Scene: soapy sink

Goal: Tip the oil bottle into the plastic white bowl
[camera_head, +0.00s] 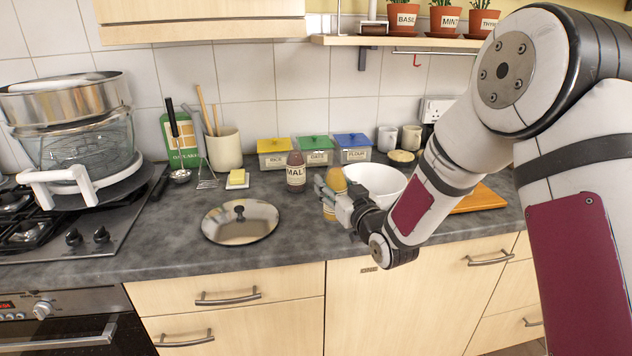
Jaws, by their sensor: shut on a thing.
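My gripper (328,190) is shut on a yellow-amber bottle, which I take to be the oil bottle (337,180). The fingers cover its middle; parts of it show above and below them. It looks close to upright, and I cannot tell whether its base touches the counter. The white bowl (385,178) stands on the counter just right of and behind the bottle. Its front right is partly hidden by my arm, and its inside is barely visible.
A brown malt bottle (296,172) stands left of my gripper. A metal lid (240,222) lies on the counter (290,235) at front left. Rice, oats and flour boxes (352,150) stand behind. An orange board (480,199) lies right, partly behind my arm.

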